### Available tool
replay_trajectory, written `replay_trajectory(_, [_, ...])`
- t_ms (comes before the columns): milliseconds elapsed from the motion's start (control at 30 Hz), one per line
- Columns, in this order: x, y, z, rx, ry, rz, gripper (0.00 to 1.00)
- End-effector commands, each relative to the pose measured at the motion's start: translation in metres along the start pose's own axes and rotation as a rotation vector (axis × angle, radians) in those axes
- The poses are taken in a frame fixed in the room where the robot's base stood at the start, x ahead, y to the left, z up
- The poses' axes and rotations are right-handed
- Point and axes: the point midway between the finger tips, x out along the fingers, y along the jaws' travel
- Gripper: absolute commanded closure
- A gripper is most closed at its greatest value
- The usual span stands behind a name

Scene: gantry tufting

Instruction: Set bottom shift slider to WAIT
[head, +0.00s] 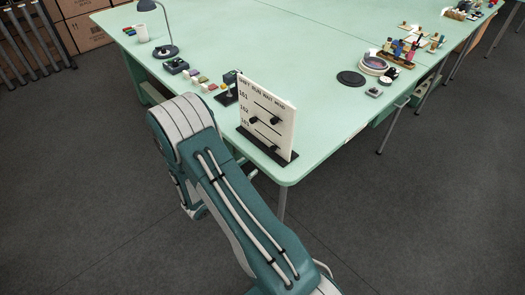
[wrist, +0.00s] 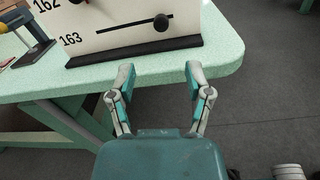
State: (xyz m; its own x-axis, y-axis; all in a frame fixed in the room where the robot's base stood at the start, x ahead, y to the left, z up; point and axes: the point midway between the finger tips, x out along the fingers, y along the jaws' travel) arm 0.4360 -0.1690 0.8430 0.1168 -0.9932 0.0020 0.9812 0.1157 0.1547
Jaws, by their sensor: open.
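A white upright slider board (head: 267,112) stands on a dark base at the near corner of the green table. Its rows read 161, 162 and 163 under a header too small to read surely. The bottom slider, row 163, has a black round knob (wrist: 161,22) near the right end of its slot. The row 162 knob (wrist: 77,1) is at the left, cut by the top edge of the wrist view. My gripper (wrist: 158,75) is open and empty, its fingers spread below the board in that picture, apart from the knob. In the head view my arm largely hides it.
The green table (head: 230,45) extends behind the board. A black disc (head: 351,78) and several small items lie to the right. Grey floor is clear in front.

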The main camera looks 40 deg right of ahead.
Motion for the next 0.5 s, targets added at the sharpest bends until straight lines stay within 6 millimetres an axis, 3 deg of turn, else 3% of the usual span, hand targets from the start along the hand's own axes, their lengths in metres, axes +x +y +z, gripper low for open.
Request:
replay_trajectory(167, [0.019, -0.001, 0.0, 0.001, -0.001, -0.005, 0.35])
replay_trajectory(500, [0.081, -0.001, 0.0, 0.001, -0.001, -0.006, 0.35])
